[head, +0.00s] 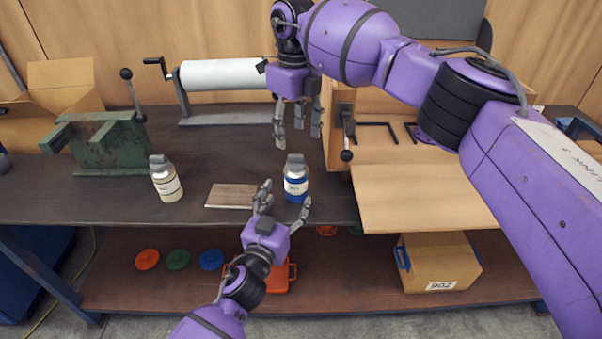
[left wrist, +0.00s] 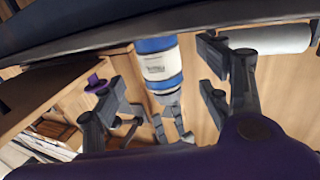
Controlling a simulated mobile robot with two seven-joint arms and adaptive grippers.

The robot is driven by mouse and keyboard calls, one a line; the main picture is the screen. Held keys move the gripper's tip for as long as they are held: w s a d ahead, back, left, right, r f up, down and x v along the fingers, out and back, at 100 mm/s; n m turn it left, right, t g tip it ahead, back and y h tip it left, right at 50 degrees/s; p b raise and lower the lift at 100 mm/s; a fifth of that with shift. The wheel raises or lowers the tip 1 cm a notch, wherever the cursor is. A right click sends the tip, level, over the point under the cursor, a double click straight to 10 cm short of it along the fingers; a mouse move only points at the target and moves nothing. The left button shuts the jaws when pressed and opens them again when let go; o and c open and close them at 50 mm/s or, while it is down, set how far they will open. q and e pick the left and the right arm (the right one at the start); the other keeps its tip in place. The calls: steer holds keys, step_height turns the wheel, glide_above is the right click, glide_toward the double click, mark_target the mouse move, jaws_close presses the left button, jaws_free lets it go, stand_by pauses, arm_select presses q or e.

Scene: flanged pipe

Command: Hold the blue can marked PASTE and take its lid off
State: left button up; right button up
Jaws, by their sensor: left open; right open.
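The blue can (head: 296,188) stands upright near the table's front edge. It has a white label, too small to read surely, and a grey lid (head: 295,162) on top. In the left wrist view the can (left wrist: 158,66) appears upside down between my left fingers. My left gripper (head: 285,196) is open and low at the can's front, its fingers spread to either side; I cannot tell whether they touch it. My right gripper (head: 298,137) is open and empty, pointing down above the lid, with a gap between. Its fingers also show in the left wrist view (left wrist: 172,128).
A cream can (head: 167,183) with a grey lid stands to the left. A wooden board (head: 231,196) lies just left of the blue can. A green vise (head: 105,143), a white roll (head: 222,74) and a wooden box with a lever (head: 340,130) stand around.

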mark_target(296, 180)
arm_select(q)
steer(key=shift+w+d, duration=0.1)
steer(key=shift+w, duration=0.2)
arm_select(e)
steer(key=shift+w+d+r, duration=0.1)
steer(key=shift+d, duration=0.1)
arm_select(q)
steer(key=shift+w+d+r, duration=0.1)
steer(key=shift+w, duration=0.25)
steer(key=x, duration=0.6)
steer(key=shift+w+d, duration=0.1)
steer(key=shift+w, duration=0.05)
arm_select(e)
steer(key=shift+a, duration=0.1)
